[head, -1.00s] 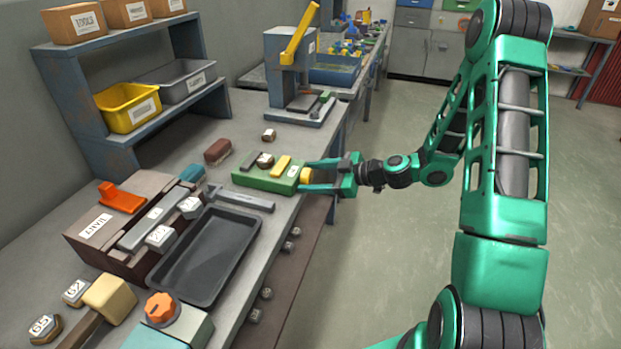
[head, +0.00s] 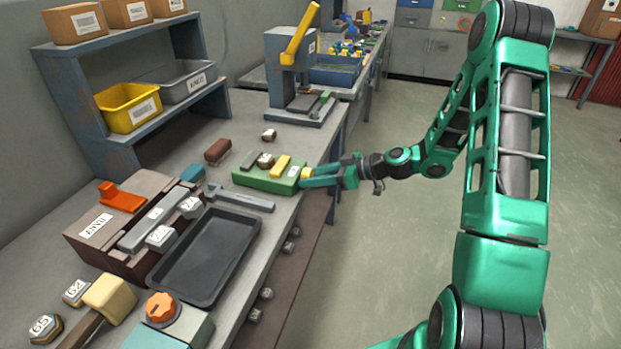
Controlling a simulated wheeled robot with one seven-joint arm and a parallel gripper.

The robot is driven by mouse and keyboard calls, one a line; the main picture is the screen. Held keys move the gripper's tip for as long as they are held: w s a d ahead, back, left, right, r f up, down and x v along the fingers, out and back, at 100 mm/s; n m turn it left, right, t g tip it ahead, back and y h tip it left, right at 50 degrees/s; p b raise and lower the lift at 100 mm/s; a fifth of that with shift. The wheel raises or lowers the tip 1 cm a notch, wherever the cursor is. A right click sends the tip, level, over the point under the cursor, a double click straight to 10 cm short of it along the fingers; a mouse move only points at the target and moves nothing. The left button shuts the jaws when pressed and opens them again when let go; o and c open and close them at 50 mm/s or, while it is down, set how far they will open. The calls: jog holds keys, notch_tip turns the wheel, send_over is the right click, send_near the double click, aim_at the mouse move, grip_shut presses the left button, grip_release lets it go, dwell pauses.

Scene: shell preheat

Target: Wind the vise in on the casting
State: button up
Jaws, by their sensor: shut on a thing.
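The green vise (head: 262,182) sits near the right edge of the bench. Its grey jaw (head: 249,160) is on the left and its yellow jaw (head: 281,168) on the right. The small brown and white casting (head: 265,161) stands between the jaws; I cannot tell whether the yellow jaw touches it. My gripper (head: 306,176) reaches in from the right and is shut on the yellow knob (head: 304,173) at the vise's right end. The fingers hide most of the knob.
A grey bar tool (head: 240,200) and a black tray (head: 205,256) lie in front of the vise. A brown block (head: 217,150) and another small casting (head: 269,135) stand behind it. A press (head: 291,80) is further back. Floor is free right of the bench.

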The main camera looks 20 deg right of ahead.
jog(key=shift+w+d+r+m+g+y, duration=0.15)
jog(key=shift+m+g+y, duration=0.15)
jog(key=shift+m, duration=0.3)
jog(key=shift+w+d+f+m+g+y, duration=0.1)
jog(key=shift+w+d+m+g+y, duration=0.15)
jog(key=shift+m, duration=0.35)
jog(key=shift+s, duration=0.1)
jog(key=o, duration=1)
jog(key=shift+o, duration=0.2)
jog(key=shift+s+a, duration=0.1)
jog(key=shift+a, duration=0.05)
jog(key=shift+s+a+g, duration=0.15)
jog(key=shift+g, duration=0.1)
